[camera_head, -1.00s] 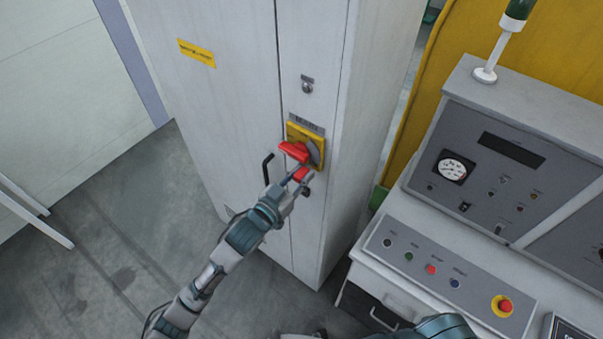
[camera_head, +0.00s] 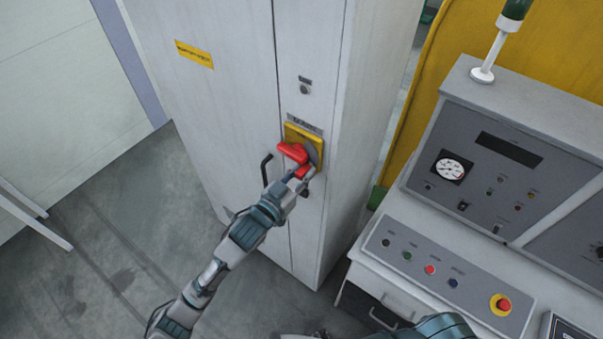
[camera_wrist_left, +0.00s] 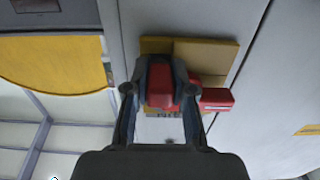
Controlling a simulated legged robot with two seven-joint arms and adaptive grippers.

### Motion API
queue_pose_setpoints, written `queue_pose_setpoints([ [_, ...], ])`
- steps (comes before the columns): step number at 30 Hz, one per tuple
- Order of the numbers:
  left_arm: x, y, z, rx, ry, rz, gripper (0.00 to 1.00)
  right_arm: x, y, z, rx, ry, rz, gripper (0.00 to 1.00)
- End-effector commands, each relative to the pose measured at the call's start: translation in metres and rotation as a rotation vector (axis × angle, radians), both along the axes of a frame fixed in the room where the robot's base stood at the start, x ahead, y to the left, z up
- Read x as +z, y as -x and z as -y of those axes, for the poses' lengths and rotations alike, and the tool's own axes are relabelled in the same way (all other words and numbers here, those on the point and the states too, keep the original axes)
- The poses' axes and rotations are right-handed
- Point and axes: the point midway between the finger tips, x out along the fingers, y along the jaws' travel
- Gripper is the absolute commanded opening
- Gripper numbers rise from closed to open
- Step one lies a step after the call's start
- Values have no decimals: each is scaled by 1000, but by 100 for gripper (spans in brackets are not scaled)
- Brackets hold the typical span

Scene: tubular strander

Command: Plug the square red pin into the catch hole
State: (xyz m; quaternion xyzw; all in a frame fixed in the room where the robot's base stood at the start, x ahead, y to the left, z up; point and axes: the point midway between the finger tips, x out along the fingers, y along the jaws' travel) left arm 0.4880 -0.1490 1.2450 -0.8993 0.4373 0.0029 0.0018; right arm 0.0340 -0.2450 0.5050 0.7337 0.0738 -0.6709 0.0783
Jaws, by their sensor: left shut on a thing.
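A red piece, taken as the square red pin (camera_head: 302,171), is between the fingertips of my left gripper (camera_head: 299,180). It also shows in the left wrist view (camera_wrist_left: 160,94), where both fingers of the gripper (camera_wrist_left: 160,85) close around it. The pin is in front of a yellow plate (camera_head: 291,131) on the grey cabinet door; the plate also shows in the wrist view (camera_wrist_left: 207,57). A red handle (camera_head: 291,152) sticks out from this plate, just up and left of the pin. The catch hole is hidden, and I cannot tell whether the pin touches the plate.
The tall grey cabinet (camera_head: 220,110) has a black door handle (camera_head: 266,169) left of my gripper. A control desk (camera_head: 430,265) with buttons and a gauge panel (camera_head: 500,165) stands at right. Bare floor (camera_head: 130,240) lies at lower left.

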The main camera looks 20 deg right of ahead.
Motion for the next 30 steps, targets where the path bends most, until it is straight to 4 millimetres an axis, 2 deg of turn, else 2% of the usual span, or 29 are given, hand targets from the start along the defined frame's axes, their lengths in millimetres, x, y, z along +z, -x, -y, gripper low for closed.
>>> queue_pose_setpoints([
  [7, 0, -4, 5, 0, 1, 1, 0, 1, 0, 0, 0, 0, 0, 40],
  [8, 0, -4, 5, 0, 1, 1, 31, 1, 0, 0, 0, 0, 0, 40],
  [10, 0, -4, 5, 0, 0, 1, 49, 0, 0, 0, 0, 0, 0, 40],
  [11, 0, -4, 5, 0, 0, 1, 53, 0, 0, 0, 0, 0, 0, 40],
  [23, 0, 0, -1, 1, 0, 0, 53, 1, 0, -1, 0, -1, 1, 40],
  [30, -1, 28, -37, 1, -2, -1, 53, 1, 0, -1, -1, 0, 1, 40],
])
